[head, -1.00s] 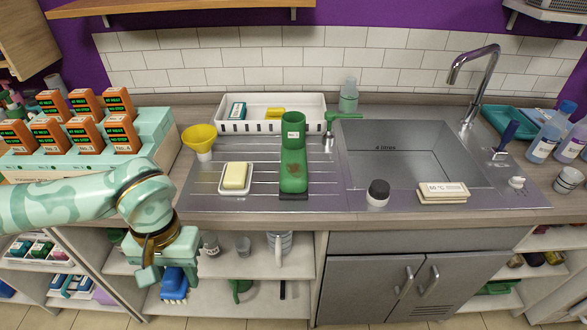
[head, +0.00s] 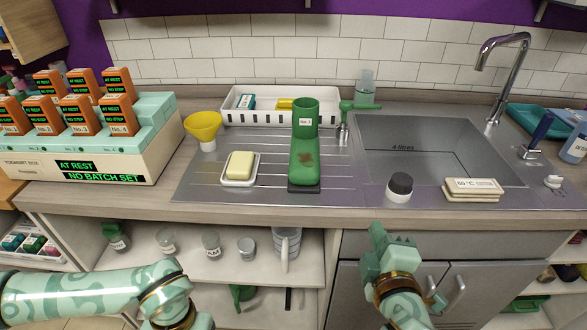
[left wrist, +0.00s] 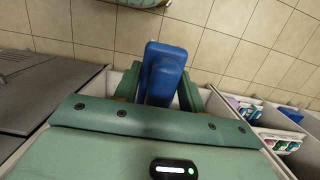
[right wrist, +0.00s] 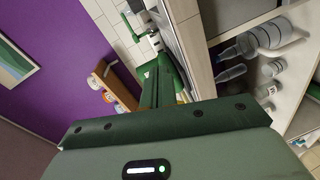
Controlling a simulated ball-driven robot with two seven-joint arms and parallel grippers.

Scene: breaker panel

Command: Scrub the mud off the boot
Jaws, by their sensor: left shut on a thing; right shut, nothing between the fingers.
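The green boot (head: 304,142) stands on the steel drainboard in the head view. My left gripper (left wrist: 163,92) is shut on a blue brush (left wrist: 163,75) in the left wrist view; the brush's bristles are not clear there. In the head view my left arm is at the bottom left, and its fingers and the brush are below the picture. My right gripper (head: 377,236) is shut and empty in front of the counter's edge, to the right of and below the boot.
A soap bar (head: 240,166) in a dish and a yellow funnel (head: 203,128) stand left of the boot. A white tray (head: 262,118) is behind it. The sink (head: 420,145), a dark-capped jar (head: 399,188) and a stacked block (head: 472,189) are to the right. Shelves lie below the counter.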

